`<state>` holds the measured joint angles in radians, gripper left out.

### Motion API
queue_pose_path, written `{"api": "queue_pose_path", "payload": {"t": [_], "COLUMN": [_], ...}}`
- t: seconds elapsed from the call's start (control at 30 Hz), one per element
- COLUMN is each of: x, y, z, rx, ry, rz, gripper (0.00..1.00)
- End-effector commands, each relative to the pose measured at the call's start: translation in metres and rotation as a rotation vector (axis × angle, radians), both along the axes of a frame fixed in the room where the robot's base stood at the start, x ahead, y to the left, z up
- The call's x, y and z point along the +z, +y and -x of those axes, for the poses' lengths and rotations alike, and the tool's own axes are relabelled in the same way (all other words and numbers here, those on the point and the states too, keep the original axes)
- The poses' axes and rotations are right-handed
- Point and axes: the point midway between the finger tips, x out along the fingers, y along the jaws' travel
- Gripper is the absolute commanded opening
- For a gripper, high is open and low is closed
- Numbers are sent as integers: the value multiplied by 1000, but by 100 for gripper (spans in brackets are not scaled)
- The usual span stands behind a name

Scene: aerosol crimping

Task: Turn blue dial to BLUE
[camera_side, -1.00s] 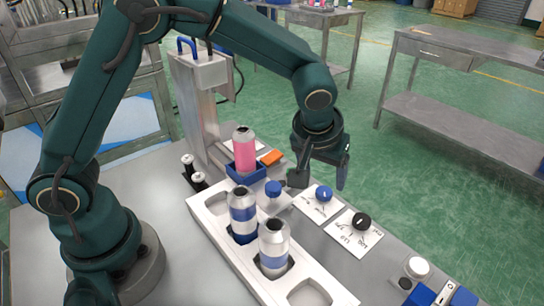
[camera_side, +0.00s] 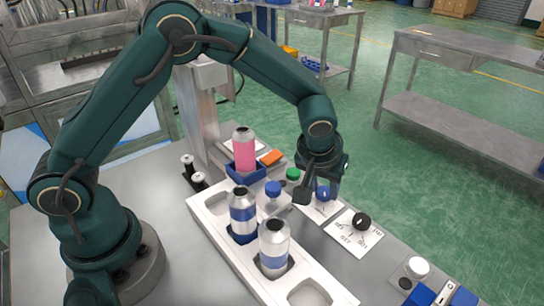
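The blue dial (camera_side: 323,193) sits on a white labelled plate (camera_side: 317,212) to the right of the long white rack. Its labels are too small to read. My gripper (camera_side: 319,193) points down over this plate, with one finger to the left of the dial and the other to its right. The fingers look apart, and I cannot tell whether either touches the dial. The gripper covers the back of the plate.
A black dial (camera_side: 361,220) on its own plate is close at the right. A green knob (camera_side: 292,174) and a blue-topped item (camera_side: 273,189) stand to the left.

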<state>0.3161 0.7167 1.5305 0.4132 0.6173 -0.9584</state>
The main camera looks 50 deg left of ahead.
Motion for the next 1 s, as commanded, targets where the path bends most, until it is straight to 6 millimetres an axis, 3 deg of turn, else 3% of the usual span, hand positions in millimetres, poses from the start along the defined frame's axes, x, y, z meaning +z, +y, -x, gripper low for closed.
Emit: {"api": "queue_pose_path", "payload": {"t": [0.37, 1.0], "x": [1, 1], "y": [1, 6], "z": [0, 0], "rx": [-61, -512], "ry": [0, -1], "rz": [1, 3], "gripper": [0, 0]}}
